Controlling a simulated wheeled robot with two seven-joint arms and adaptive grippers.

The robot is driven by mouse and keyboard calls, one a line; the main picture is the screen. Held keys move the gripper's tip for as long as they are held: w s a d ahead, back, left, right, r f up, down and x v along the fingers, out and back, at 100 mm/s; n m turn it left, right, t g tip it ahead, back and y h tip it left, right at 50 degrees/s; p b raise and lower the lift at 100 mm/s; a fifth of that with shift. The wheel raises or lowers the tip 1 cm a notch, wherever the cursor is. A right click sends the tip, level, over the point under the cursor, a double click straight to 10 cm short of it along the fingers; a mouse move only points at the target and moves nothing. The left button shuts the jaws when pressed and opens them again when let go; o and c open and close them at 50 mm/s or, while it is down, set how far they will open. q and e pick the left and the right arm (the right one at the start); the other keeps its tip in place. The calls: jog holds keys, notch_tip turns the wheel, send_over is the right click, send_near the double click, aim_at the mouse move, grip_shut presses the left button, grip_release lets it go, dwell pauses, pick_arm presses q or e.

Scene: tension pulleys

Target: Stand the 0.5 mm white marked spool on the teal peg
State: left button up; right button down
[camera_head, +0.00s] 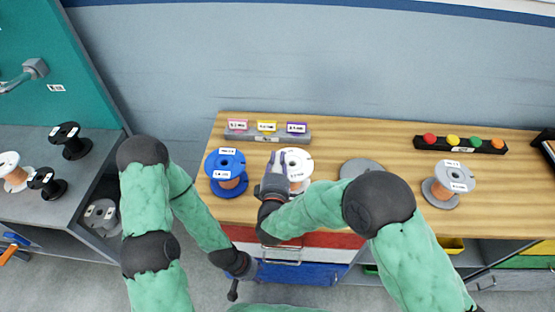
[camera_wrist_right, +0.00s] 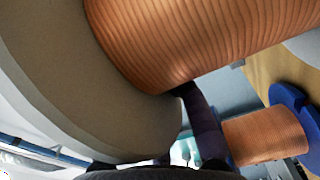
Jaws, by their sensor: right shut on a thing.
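A white spool (camera_head: 297,160) with small labels, too small to read, is on the wooden table. My right gripper (camera_head: 274,172) is at its left side and shut on it. In the right wrist view, its copper winding (camera_wrist_right: 190,45) and pale flange (camera_wrist_right: 70,90) fill much of the picture, close to a dark finger. Another white-flanged spool (camera_head: 8,160) stands on the grey bench at the far left.
A blue spool (camera_head: 226,164) stands just left of the white one; it also shows in the wrist view (camera_wrist_right: 290,98). A grey spool (camera_head: 453,178) and a grey disc (camera_head: 358,167) are to the right. Black spools (camera_head: 72,142) stand on the left bench. Labelled blocks (camera_head: 266,133) line the table's back.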

jog(key=shift+r, duration=0.15)
jog(key=shift+f, duration=0.3)
jog(key=shift+f+b, duration=0.3)
jog(key=shift+f, duration=0.05)
jog(key=shift+f, duration=0.35)
jog(key=shift+s+f, duration=0.1)
jog(key=shift+f, duration=0.15)
dwell(0.4)
jog(key=c, duration=1.1)
grip_release()
jog(key=shift+f, duration=0.1)
